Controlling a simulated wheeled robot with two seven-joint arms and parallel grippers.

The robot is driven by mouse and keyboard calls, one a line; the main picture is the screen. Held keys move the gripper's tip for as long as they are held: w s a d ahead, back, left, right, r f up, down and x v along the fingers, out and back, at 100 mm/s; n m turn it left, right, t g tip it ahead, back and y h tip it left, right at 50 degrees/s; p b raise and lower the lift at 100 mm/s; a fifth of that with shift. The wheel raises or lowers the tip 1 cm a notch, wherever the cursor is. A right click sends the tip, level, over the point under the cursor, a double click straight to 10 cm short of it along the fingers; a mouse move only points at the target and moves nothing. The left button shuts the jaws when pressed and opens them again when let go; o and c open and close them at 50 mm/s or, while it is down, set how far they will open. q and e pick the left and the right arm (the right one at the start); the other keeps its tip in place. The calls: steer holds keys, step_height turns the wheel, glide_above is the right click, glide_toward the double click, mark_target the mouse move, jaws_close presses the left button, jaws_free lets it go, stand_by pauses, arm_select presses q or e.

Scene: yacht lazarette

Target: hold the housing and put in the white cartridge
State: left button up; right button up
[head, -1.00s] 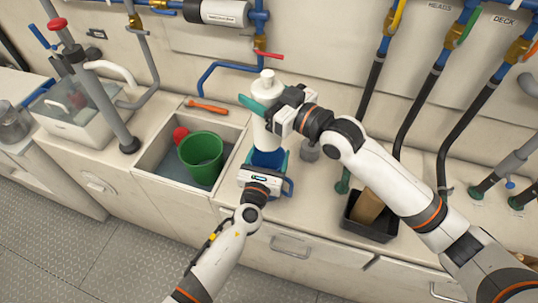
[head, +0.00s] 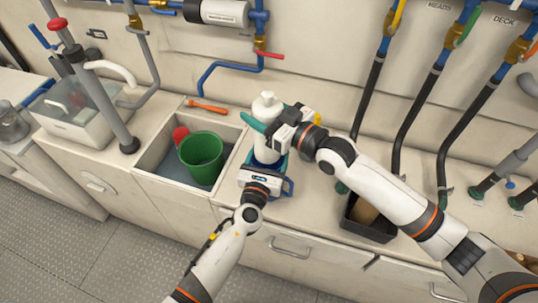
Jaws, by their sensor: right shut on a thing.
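The white cartridge (head: 265,143) stands upright in my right gripper (head: 270,124), which is shut around its upper part. Its lower end is at the mouth of the blue housing (head: 267,164) and hides most of it; how deep it sits I cannot tell. My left gripper (head: 264,167) is at the front of the housing, its teal fingers on either side of it. The gripper's body hides the housing's lower part. Whether the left fingers press on the housing is not clear.
A sink with a green bucket (head: 202,159) and a red thing (head: 180,135) is on the left. An orange-handled tool (head: 207,107) lies behind the sink. A black tray (head: 367,224) with a brown block is to the right, under my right arm. Black hoses rise at the back right.

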arm_select(q)
steer(key=shift+f, duration=0.1)
arm_select(e)
steer(key=shift+f, duration=4.1)
steer(key=o, duration=1.4)
steer(key=shift+c, duration=0.2)
steer(key=v, duration=1.2)
arm_select(q)
steer(key=o, duration=1.2)
steer(key=shift+c, duration=0.2)
